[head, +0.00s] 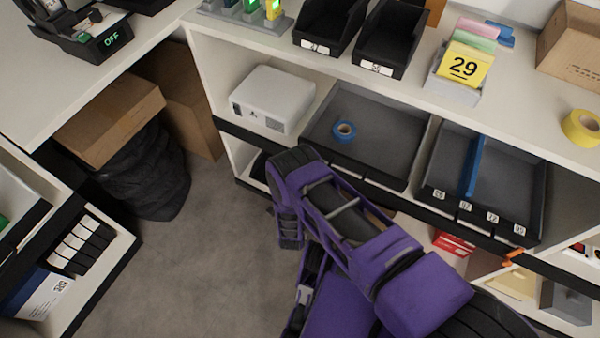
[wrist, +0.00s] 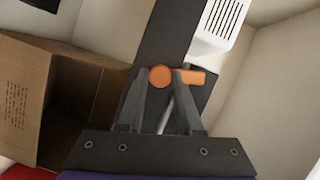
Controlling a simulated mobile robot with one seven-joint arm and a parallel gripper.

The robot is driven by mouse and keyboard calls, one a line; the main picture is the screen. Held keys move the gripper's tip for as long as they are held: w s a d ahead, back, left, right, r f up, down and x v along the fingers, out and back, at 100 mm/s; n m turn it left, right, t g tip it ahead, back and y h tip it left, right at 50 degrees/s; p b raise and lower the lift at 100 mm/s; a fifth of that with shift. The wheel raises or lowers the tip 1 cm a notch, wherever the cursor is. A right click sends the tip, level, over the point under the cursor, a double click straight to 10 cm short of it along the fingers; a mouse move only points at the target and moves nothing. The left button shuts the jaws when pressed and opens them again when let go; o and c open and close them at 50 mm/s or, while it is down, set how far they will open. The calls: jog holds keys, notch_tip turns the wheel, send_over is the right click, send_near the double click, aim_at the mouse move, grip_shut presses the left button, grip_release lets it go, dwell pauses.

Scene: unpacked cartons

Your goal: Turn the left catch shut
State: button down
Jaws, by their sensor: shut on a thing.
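The left catch (wrist: 196,78) is orange, with a round knob and a short bar that points right in the wrist view. It sits against a dark upright strip (wrist: 170,32). My gripper (wrist: 161,78) has its two grey fingers on either side of the catch's round part and is shut on it. In the head view my purple arm covers the lower middle, and the gripper and this catch cannot be made out. Another orange catch (head: 513,256) shows at the right on the black shelf edge in the head view.
A white vented box (wrist: 220,25) stands close beyond the catch, and an open cardboard carton (wrist: 60,105) is at the left. In the head view, grey trays (head: 425,150) line the shelf above my arm. Grey floor (head: 215,265) is clear left of the arm.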

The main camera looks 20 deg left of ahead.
jog(key=shift+f+m+t+y, duration=0.1)
jog(key=shift+m+t+y, duration=0.35)
jog(key=shift+m, duration=0.95)
jog(key=c, duration=0.6)
grip_release()
jog(key=shift+s, duration=0.15)
